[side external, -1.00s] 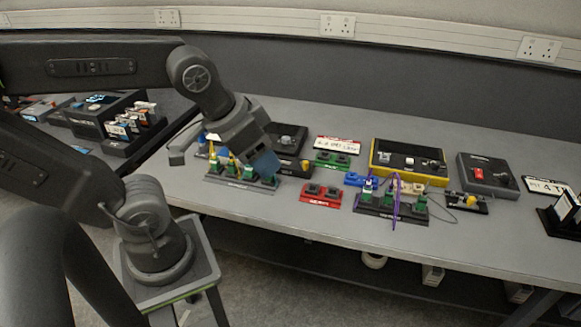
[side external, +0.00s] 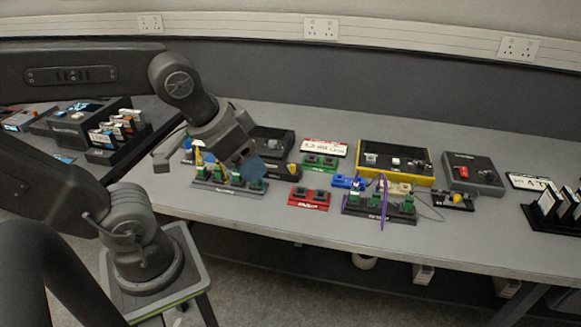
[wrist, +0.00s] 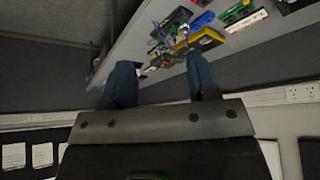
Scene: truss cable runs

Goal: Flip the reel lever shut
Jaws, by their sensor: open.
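My gripper (side external: 250,165) hangs above the left-middle of the bench, its blue fingers pointing down and right. In the wrist view the two blue fingers (wrist: 162,85) stand apart with nothing between them. I cannot tell for sure which device carries the reel lever. Candidates are a black box (side external: 285,140) just behind my gripper, partly hidden by it, a yellow-framed panel (side external: 434,180) with several small switches to the right, and a dark box (side external: 488,185) with a red switch further right. My gripper is apart from the last two.
A grey rail (side external: 215,187) with green connectors and yellow wires lies below my gripper. A red block (side external: 309,199), a green block (side external: 320,162) and a black rail (side external: 375,210) with a purple cable (side external: 383,200) lie to its right. The bench front is mostly bare.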

